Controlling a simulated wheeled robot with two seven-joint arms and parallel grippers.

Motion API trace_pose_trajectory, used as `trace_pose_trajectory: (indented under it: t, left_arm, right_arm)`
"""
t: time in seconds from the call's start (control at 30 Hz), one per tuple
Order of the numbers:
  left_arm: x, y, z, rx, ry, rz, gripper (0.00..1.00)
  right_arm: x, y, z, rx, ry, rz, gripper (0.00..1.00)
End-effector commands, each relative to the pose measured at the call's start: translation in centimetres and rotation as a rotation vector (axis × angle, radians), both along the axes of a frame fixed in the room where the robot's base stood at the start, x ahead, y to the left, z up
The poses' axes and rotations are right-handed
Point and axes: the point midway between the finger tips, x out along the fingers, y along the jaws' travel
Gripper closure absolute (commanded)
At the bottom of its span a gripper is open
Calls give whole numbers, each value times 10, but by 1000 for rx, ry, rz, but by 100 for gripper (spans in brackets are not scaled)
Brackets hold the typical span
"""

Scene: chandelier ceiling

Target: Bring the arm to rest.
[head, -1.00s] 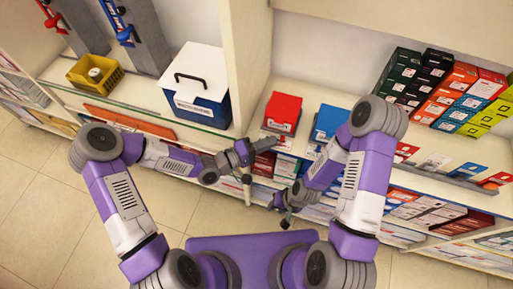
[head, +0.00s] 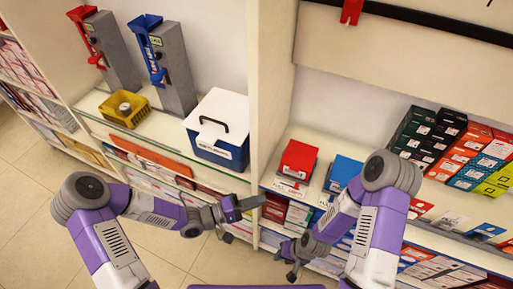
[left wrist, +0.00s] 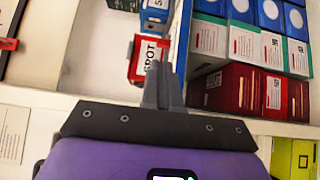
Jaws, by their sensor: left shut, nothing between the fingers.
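My left gripper (head: 250,203) is in front of the shelf edge by the white upright post, empty. In the left wrist view its two fingers (left wrist: 163,85) are pressed together, with a red box (left wrist: 145,58) just beyond them. I cannot tell from these views whether they touch it. My right gripper (head: 290,268) hangs lower and to the right, pointing down in front of the lower shelf. It is small and dark, and its fingers cannot be read.
A red box (head: 298,160) and a blue box (head: 345,172) stand on the right shelf, with stacked cartons (head: 470,150) farther right. On the left shelf are a white-lidded blue cooler (head: 217,128), a yellow bin (head: 125,108) and two grey stands. Tiled floor (head: 30,220) is clear at left.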

Motion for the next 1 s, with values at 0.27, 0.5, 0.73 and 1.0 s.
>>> trace_pose_trajectory:
  t: [0.27,0.5,0.73,1.0]
  left_arm:
    - [2,-1,-7,33,7,19,100]
    - [2,9,-71,355,71,119,100]
    - [-36,44,-144,777,185,81,100]
    - [-99,87,-181,1096,331,-76,100]
  right_arm:
    - [0,0,1,0,0,0,65]
    - [0,0,8,0,0,0,65]
    - [0,0,16,0,0,0,65]
    - [0,0,22,0,0,0,65]
